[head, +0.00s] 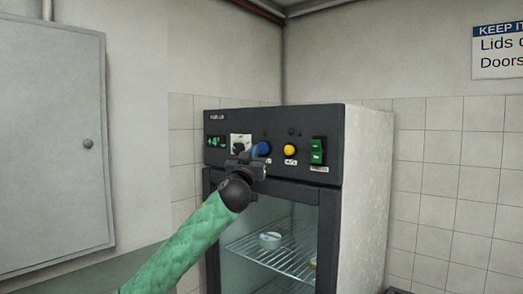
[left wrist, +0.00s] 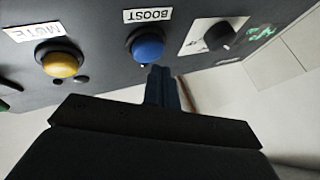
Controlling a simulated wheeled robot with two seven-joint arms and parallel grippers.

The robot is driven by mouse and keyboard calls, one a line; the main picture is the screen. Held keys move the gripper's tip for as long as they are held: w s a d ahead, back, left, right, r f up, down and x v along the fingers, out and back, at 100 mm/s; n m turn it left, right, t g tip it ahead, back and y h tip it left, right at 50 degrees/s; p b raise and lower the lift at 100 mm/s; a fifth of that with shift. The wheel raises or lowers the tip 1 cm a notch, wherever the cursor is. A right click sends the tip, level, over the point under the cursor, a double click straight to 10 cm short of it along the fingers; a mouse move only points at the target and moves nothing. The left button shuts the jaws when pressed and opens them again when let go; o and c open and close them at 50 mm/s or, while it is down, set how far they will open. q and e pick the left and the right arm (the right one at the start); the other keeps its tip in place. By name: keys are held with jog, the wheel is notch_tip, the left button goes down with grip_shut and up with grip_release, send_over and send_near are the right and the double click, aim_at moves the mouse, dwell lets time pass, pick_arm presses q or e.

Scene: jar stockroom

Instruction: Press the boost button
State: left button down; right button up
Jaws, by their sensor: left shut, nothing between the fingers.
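The boost button is a round blue button (head: 262,149) on the dark control panel of a fridge. In the left wrist view the blue button (left wrist: 148,46) sits beside a white label reading BOOST, which appears upside down. My left gripper (head: 256,160) is in front of the panel, just below and left of the blue button, and partly covers it in the head view. Its fingers (left wrist: 158,78) are shut and empty, with the tips close to the button's edge. I cannot tell whether they touch it. My right gripper is not in view.
On the same panel are a yellow button (head: 290,150) labelled MUTE (left wrist: 34,30), a dark knob (head: 239,146), a green display (head: 216,142) and a green switch (head: 317,151). Below is the glass door with a wire shelf (head: 275,246) holding a jar. A grey wall cabinet (head: 50,150) is at left.

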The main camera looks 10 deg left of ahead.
pick_arm(q)
jog(key=shift+w+d, duration=0.1)
jog(key=shift+w, duration=0.05)
jog(key=shift+w+d, duration=0.15)
jog(key=shift+w, duration=0.1)
jog(key=shift+w+d+b, duration=0.2)
jog(key=shift+w+b, duration=0.2)
dwell(1.3)
jog(key=shift+s+a, duration=0.45)
jog(key=shift+s, duration=0.35)
